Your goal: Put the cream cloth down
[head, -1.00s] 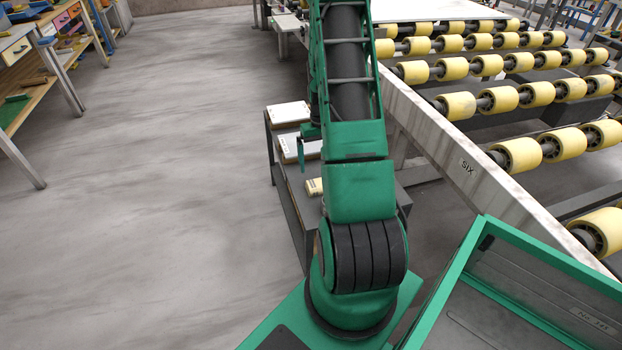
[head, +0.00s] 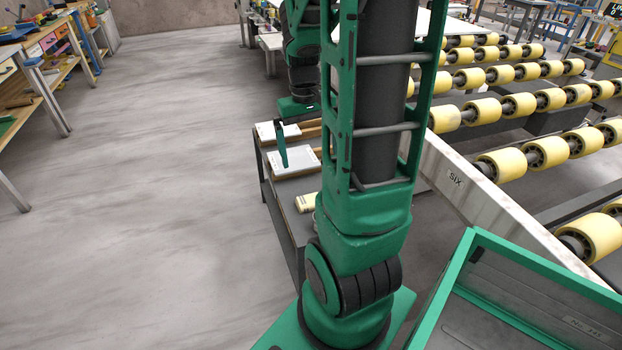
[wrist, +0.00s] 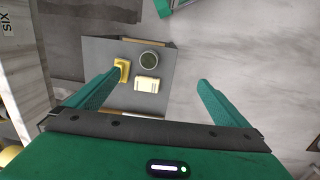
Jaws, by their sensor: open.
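A small cream, folded-looking piece (head: 306,202), which I take for the cream cloth, lies on the dark grey bench (head: 283,208) left of my arm. In the wrist view a cream piece with yellowish edges (wrist: 147,84) lies on the grey top, apparently the same one. My gripper (wrist: 158,78) is open, its two green fingers spread wide with nothing held between them. The cream piece shows between the fingers in the picture, below and apart from them. In the head view my gripper (head: 283,150) hangs over the bench's far part, partly hidden by my arm.
White-topped trays (head: 295,163) stand on the bench's far part. A roller conveyor with a pale stone rail (head: 470,192) runs along the right. The floor at left is clear.

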